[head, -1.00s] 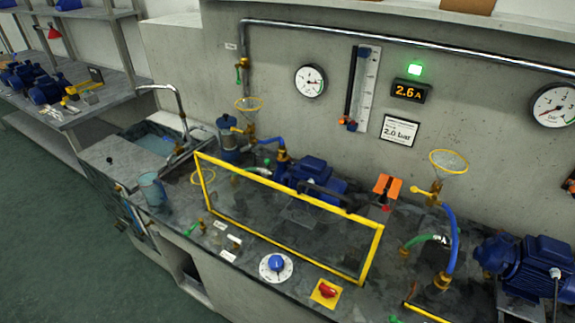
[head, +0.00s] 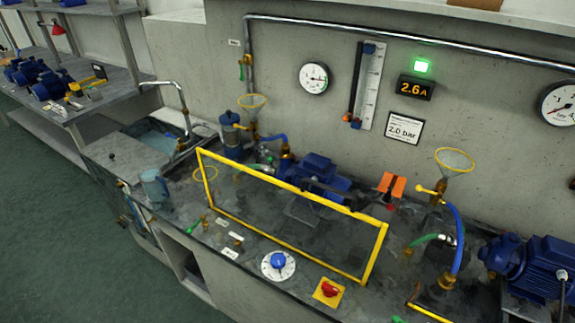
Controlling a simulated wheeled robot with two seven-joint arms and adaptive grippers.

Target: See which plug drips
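The pump line is on a dark stone bench. A blue pump (head: 318,172) sits behind a clear guard with a yellow frame (head: 290,255). Small brass fittings (head: 236,238) with white tags stand at the bench front, left of the blue dial. A green-handled valve (head: 195,226) is beside them. The fittings are too small to tell whether any drips. Neither of my grippers is in view.
A blue dial (head: 278,265) and a red knob on a yellow plate (head: 328,291) are at the front edge. A blue jug (head: 155,188) stands near the sink (head: 162,143). A display (head: 415,88) reads 2.6 A under a lit green lamp (head: 422,66).

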